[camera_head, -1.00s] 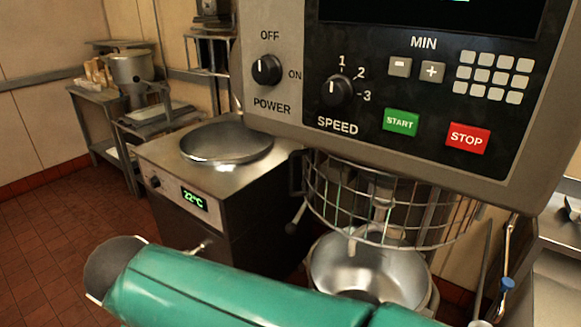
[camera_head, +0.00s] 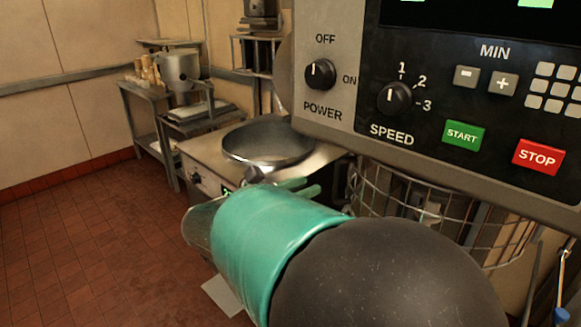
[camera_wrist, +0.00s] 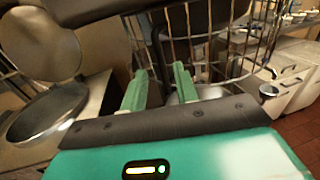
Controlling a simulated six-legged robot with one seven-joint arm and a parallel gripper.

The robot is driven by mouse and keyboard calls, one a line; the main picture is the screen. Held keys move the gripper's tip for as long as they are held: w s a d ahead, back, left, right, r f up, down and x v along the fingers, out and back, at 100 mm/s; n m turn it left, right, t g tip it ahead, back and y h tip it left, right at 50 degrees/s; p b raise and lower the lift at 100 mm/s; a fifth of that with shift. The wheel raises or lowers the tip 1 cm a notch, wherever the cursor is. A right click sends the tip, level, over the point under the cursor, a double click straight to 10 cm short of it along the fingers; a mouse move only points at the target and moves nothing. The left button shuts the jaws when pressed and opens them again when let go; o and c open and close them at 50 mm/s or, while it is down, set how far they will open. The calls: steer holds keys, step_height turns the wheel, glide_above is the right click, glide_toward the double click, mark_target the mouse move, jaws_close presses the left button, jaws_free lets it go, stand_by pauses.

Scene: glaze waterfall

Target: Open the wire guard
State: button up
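The wire guard (camera_head: 462,222) is a curved metal cage under the mixer's control panel. My dark and green arm hides its lower part and the bowl in the head view. In the wrist view the wire guard (camera_wrist: 262,48) stands ahead and to the right of my fingers. My gripper (camera_head: 303,188) is left of the guard in the head view. Its two green fingers are apart in the wrist view (camera_wrist: 160,86), with a dark upright bar showing between or behind them. I cannot tell whether they touch it.
The mixer's control panel (camera_head: 440,105) hangs close at the upper right. A steel unit with a round lid (camera_head: 268,140) stands behind my gripper. A side table with a pot (camera_head: 178,72) is at the back left. The red tiled floor (camera_head: 85,235) at left is clear.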

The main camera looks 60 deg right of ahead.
glide_above(335, 197)
steer(key=shift+w+d, duration=0.1)
steer(key=shift+d, duration=0.2)
steer(key=shift+c, duration=0.2)
jaws_close()
